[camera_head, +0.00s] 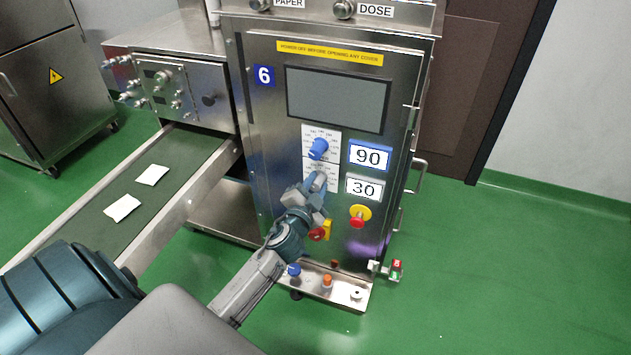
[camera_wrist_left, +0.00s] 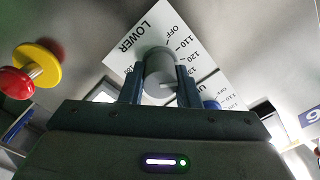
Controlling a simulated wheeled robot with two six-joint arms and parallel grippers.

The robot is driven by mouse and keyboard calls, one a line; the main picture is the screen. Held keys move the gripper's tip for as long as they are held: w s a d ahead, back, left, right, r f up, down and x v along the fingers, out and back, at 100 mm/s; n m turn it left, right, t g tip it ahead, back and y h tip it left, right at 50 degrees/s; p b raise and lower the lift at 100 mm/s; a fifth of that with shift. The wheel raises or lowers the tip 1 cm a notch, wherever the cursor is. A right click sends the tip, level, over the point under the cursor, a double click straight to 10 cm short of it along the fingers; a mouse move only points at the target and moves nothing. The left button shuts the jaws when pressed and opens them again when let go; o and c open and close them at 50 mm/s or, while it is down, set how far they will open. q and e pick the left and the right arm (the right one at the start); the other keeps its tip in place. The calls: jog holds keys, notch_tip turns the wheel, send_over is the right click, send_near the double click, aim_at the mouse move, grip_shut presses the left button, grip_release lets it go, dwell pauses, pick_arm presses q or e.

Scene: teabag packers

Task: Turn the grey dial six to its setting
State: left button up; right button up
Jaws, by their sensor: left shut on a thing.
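The grey dial (camera_wrist_left: 160,72) sits on a white scale plate marked LOWER in the left wrist view. In the head view the dial (camera_head: 315,182) shows just past my left gripper on machine six. My left gripper (camera_head: 311,192) is shut on the grey dial, one finger on each side, as the left wrist view (camera_wrist_left: 160,85) also shows. Part of the scale is hidden by the dial and fingers. My right gripper is not in view.
A red and yellow stop button (camera_head: 360,215) is to the lower right. A red-yellow switch (camera_head: 318,232) is close below my gripper. A small tray (camera_head: 335,298) juts out underneath.

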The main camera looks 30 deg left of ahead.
pick_arm(q)
jog(key=shift+r+m, duration=0.15)
jog(key=shift+m, duration=0.35)
jog(key=m+p, duration=0.2)
jog(key=m, duration=0.2)
jog(key=shift+m, duration=0.3)
jog(key=m, duration=0.2)
jog(key=m+p, duration=0.1)
jog(key=m, duration=0.2)
jog(key=shift+f+m+p, duration=0.25)
jog(key=shift+m+p, duration=0.05)
jog(key=shift+p, duration=0.1)
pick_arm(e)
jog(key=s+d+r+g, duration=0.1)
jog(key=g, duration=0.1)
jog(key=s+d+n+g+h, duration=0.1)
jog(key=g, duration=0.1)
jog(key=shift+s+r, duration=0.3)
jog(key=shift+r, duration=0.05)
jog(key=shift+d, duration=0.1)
pick_arm(q)
jog(key=o, duration=1)
